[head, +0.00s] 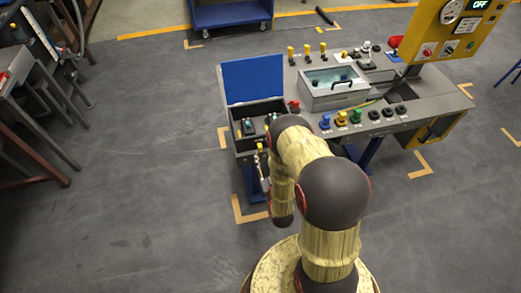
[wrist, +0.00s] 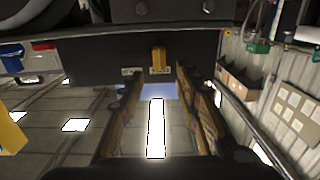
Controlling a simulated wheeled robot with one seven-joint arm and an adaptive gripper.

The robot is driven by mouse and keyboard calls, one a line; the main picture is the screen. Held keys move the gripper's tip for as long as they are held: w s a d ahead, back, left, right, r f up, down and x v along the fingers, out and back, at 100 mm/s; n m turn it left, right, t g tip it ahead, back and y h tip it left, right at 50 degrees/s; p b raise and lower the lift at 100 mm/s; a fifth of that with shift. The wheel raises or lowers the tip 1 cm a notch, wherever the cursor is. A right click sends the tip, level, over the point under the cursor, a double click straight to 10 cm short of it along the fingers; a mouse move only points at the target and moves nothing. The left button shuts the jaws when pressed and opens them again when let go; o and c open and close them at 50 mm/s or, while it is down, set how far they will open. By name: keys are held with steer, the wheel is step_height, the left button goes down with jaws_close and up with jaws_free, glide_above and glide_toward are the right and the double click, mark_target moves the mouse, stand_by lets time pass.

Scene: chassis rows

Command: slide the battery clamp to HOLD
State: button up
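A yellow block-like handle (wrist: 158,58), which looks like the battery clamp, stands on a dark panel (wrist: 95,62) in the wrist view. Small white labels sit beside and below it, too small to read. My gripper (wrist: 158,92) is open, with its two fingers apart on either side of the handle's line. I see no finger touching it, and the gap between the fingers looks empty. In the head view my gripper (head: 263,168) is at the front left of the bench, by the open box (head: 247,140). My arm hides part of that box and its front.
The grey bench (head: 420,98) carries a blue raised lid (head: 253,78), a clear-topped case (head: 335,88), several coloured knobs and a yellow panel (head: 440,30) reading OFF. A blue cart (head: 230,14) stands behind.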

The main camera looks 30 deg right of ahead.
mark_target(260, 148)
steer(key=shift+b+x, duration=0.45)
steer(key=shift+x, duration=1.95)
steer(key=c, duration=0.4)
jaws_close()
